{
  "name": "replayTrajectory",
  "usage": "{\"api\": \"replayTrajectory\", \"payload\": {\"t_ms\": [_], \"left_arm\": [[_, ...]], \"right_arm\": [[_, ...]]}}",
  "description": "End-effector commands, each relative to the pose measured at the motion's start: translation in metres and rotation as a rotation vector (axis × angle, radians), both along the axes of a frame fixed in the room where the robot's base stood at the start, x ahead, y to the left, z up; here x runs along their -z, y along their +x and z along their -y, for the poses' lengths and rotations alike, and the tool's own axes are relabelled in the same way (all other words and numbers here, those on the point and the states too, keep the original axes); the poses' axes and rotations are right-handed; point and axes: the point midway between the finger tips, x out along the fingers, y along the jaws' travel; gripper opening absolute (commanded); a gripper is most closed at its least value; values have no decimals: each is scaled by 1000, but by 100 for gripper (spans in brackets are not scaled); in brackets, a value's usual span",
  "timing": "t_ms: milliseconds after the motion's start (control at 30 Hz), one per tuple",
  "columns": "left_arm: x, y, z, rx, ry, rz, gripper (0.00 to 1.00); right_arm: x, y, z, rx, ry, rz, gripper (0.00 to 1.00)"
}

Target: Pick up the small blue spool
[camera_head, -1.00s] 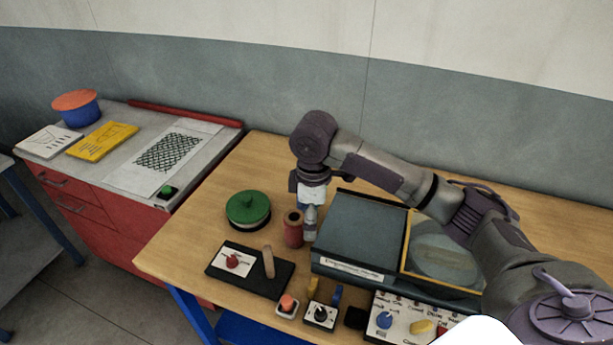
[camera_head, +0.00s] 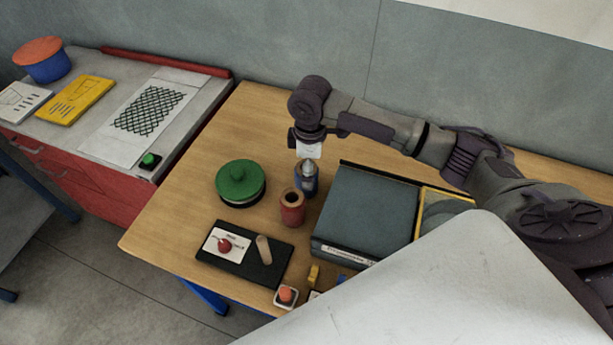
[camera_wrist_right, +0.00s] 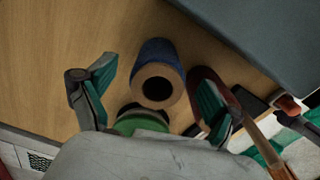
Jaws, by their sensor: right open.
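The small blue spool (camera_head: 307,186) stands upright on the wooden table, just behind the red spool (camera_head: 292,210) in the head view. My right gripper (camera_head: 308,160) is over its top, pointing down. In the right wrist view the blue spool (camera_wrist_right: 152,52) shows its pale end with a dark hole. The open right gripper (camera_wrist_right: 155,85) has one green-padded finger on each side of it, with gaps and no visible contact. The red spool (camera_wrist_right: 203,82) is close by the right finger. My left gripper is not in view.
A green round-lidded container (camera_head: 240,182) stands left of the spools. A grey-blue case (camera_head: 368,208) stands close on the right. A black board (camera_head: 245,255) with a red knob lies in front. A large pale shape covers the lower right. Bare tabletop lies behind the spools.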

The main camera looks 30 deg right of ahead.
Motion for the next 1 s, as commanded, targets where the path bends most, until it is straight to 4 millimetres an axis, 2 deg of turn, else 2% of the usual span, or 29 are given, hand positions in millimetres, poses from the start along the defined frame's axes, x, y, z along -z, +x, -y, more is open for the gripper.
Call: {"api": "replayTrajectory", "payload": {"t_ms": [100, 233, 467, 733, 767, 1000], "left_arm": [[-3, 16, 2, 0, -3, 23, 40], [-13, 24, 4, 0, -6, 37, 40], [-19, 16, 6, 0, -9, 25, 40], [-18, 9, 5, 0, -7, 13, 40], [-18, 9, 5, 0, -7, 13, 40], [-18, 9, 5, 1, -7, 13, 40]], "right_arm": [[7, 0, -1, -2, 1, -1, 90], [21, 2, -4, -1, 0, -4, 90], [52, 3, -6, -1, -1, -2, 90], [57, 4, -6, -2, 0, 1, 90], [57, 4, -6, -2, -1, 1, 87], [56, 4, -6, -2, -1, 1, 47]]}}
